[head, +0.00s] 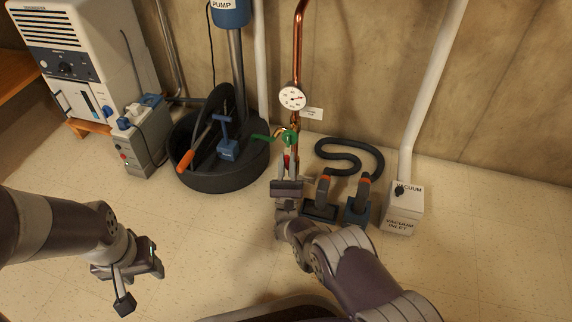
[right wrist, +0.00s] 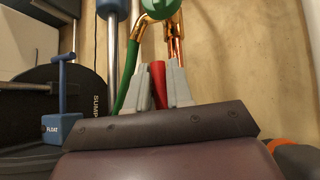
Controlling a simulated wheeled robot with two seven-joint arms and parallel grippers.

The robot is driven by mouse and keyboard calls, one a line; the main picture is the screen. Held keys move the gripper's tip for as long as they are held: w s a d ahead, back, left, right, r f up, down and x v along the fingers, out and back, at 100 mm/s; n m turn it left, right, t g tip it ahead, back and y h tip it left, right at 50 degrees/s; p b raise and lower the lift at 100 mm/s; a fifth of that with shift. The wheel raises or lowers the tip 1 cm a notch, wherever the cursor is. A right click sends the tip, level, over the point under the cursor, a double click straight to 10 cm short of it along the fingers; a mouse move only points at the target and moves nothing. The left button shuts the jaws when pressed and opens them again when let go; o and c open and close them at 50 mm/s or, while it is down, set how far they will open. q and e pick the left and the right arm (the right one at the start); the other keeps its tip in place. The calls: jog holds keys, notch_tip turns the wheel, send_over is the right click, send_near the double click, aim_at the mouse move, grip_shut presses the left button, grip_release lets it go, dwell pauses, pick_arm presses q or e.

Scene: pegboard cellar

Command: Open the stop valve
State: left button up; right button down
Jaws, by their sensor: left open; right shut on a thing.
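The stop valve (head: 290,138) has a green body on the copper pipe by the wall, below a round gauge. It also shows at the top of the right wrist view (right wrist: 160,9). A red handle (right wrist: 158,84) hangs down below the valve body. My right gripper (head: 287,172) is shut on this red handle, with one grey finger on each side in the right wrist view (right wrist: 160,78). The fingers hide part of the handle. My left gripper (head: 140,285) is open and empty above the floor at lower left, far from the valve.
A green curved pipe or hose (right wrist: 128,85) runs left of the handle. The black sump tub (head: 222,180) stands to the left, with a blue float (head: 228,149). Vacuum tools (head: 358,205) and a dark hose (head: 372,152) lie to the right, near the vacuum inlet (head: 405,208).

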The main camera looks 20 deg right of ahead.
pick_arm(q)
jog(key=shift+w+r, duration=0.2)
jog(key=shift+w, duration=0.1)
pick_arm(e)
jog(key=shift+s+d+m+g+h, duration=0.1)
jog(key=shift+d+m+g+h, duration=0.05)
jog(key=shift+m+h, duration=0.45)
jog(key=shift+s+d+m+g+h, duration=0.1)
jog(key=shift+d+m+g+h, duration=0.05)
jog(key=shift+m+h, duration=0.4)
jog(key=shift+d, duration=0.1)
jog(key=c, duration=1.1)
grip_release()
